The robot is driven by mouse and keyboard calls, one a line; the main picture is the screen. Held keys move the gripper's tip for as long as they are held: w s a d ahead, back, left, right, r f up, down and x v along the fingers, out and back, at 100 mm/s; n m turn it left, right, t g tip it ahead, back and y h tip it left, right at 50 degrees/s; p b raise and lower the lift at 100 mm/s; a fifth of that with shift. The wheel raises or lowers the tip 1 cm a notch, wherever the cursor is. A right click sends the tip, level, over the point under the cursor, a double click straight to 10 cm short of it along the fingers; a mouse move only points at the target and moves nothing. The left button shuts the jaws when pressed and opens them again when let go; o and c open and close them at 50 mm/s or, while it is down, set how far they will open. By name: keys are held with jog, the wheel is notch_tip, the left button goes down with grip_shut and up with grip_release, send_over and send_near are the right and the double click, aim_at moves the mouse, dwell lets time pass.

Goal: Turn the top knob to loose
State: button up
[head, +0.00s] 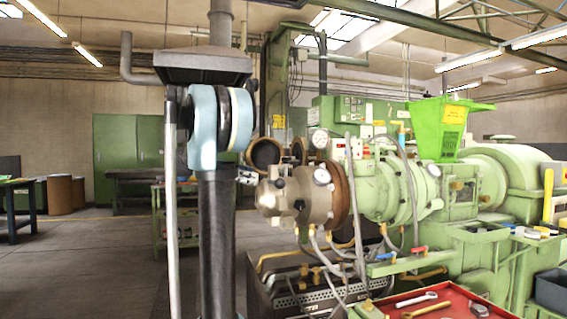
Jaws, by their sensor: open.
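The extruder's metal head (275,197) sticks out to the left at mid picture, in front of a brown flange (341,196). Small knob-like parts sit on the head, an upper one (280,183) and a lower one (298,205); I cannot tell their setting. My gripper (247,177) seems to show only as a small grey and dark end just right of my arm, left of the head. It looks open, empty and apart from the knobs. The rest of it is hidden behind my arm.
Hoses and cables (345,265) hang below. A red tray (455,304) with wrenches stands at the lower right. A green cart (172,215) stands behind on the left. The left floor (90,265) is clear.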

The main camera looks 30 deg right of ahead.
aim_at(286, 159)
jog(key=w+d+r+n+g+h, duration=0.1)
jog(key=w+d+r+n+h, duration=0.15)
jog(key=w+r, duration=0.35)
jog(key=shift+m, duration=0.35)
jog(key=x, duration=1.6)
jog(key=shift+s+d+r, duration=0.1)
jog(key=shift+s+d, duration=0.15)
jog(key=shift+s, duration=0.2)
jog(key=c, duration=1.1)
